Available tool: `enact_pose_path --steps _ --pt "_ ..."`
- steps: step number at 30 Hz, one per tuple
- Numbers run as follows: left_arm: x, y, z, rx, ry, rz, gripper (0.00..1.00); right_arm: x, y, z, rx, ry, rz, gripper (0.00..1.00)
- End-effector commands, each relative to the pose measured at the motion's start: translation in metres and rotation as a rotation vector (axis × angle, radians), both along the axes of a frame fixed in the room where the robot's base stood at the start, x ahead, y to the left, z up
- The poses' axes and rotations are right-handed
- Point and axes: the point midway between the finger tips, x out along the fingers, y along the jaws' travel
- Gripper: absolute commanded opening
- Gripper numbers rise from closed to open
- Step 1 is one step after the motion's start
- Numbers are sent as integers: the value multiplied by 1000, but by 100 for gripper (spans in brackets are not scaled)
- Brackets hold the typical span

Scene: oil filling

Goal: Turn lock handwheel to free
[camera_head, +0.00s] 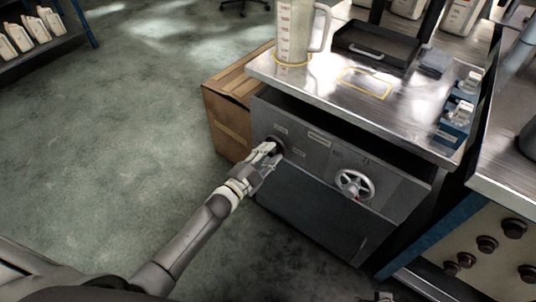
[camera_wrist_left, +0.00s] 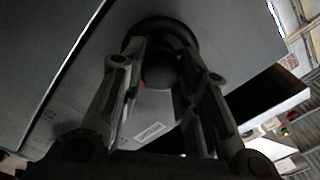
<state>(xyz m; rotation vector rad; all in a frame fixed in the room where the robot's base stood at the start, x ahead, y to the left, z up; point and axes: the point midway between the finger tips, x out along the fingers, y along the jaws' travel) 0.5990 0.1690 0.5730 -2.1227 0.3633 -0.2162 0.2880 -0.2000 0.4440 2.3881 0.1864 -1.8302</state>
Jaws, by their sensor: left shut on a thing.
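A dark round handwheel or knob (camera_head: 275,144) is on the left part of the grey cabinet front. My left gripper (camera_head: 271,152) reaches it from the front and is shut on it. In the left wrist view the dark round rim (camera_wrist_left: 160,27) shows behind and between the fingers of my left gripper (camera_wrist_left: 162,75). A small red mark is beside it. The fingers hide much of the knob. A white spoked handwheel (camera_head: 354,184) is farther right on the same front, apart from the gripper. A small light part at the bottom edge may be my right gripper (camera_head: 383,297).
The metal bench top (camera_head: 310,85) above holds a clear measuring jug (camera_head: 294,35), a black tray (camera_head: 372,45) and blue holders with small bottles (camera_head: 458,112). A cardboard box (camera_head: 228,118) stands left of the cabinet.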

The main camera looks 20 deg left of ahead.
Motion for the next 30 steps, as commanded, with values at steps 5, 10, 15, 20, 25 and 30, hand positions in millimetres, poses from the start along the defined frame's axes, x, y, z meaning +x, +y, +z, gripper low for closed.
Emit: enact_pose_path --steps 5,10,15,20,25,30 --pt "-1 0 -1 69 -24 -1 5 -4 -1 4 -1 3 -3 40" --pt "-1 -1 -1 102 -35 -1 5 -4 -2 6 -2 5 -5 40" --pt "-1 -1 -1 114 -39 -1 5 -3 -2 8 -1 1 -4 40" --pt "-1 -1 -1 113 -39 -2 5 -2 -2 9 -1 -2 -3 40" --pt "-1 -1 -1 112 -39 -2 32 -1 -2 9 -2 -4 -3 40" --pt "-1 -1 -1 112 -39 -2 51 -1 -2 9 -3 -4 -2 40"
